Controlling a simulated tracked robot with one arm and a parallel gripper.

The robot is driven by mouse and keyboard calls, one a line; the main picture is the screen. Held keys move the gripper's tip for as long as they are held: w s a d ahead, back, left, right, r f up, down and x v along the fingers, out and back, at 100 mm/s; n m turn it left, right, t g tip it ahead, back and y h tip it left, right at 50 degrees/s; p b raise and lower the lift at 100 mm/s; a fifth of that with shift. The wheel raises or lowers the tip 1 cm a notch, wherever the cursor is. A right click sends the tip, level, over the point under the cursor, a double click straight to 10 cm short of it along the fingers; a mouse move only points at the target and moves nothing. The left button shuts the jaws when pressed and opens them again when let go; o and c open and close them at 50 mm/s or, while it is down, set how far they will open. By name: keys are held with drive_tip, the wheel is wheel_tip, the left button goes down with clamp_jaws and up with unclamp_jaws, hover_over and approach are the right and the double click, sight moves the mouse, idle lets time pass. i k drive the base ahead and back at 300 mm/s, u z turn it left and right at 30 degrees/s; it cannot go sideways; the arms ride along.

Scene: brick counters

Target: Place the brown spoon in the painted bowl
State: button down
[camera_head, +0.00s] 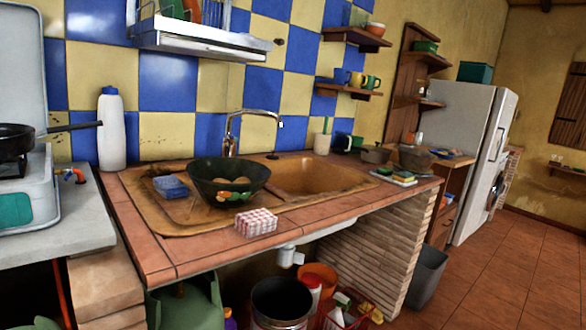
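The painted bowl (205,182) is dark green with orange and green painting on its front. It stands upright at the left part of the sink unit (165,222), left of the brown basin. Some rounded brownish things lie inside it, too small to identify. I cannot make out a brown spoon anywhere in this view. A pale cup (321,145) behind the basin has a thin upright thing in it, too small to identify. My gripper is not in view.
A blue sponge-like block (170,187) lies left of the bowl. A red-checked box (256,222) stands at the counter's front edge. The tap (231,135) rises behind the bowl. A white bottle (111,130) and a stove with a pan (14,138) are left. Open floor (510,270) lies right.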

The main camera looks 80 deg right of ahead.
sight(223, 201)
drive_tip(key=z, duration=0.65)
drive_tip(key=i, duration=1.05)
drive_tip(key=u, duration=0.1)
drive_tip(key=k, duration=0.95)
drive_tip(key=z, duration=0.15)
drive_tip(key=i, duration=0.9)
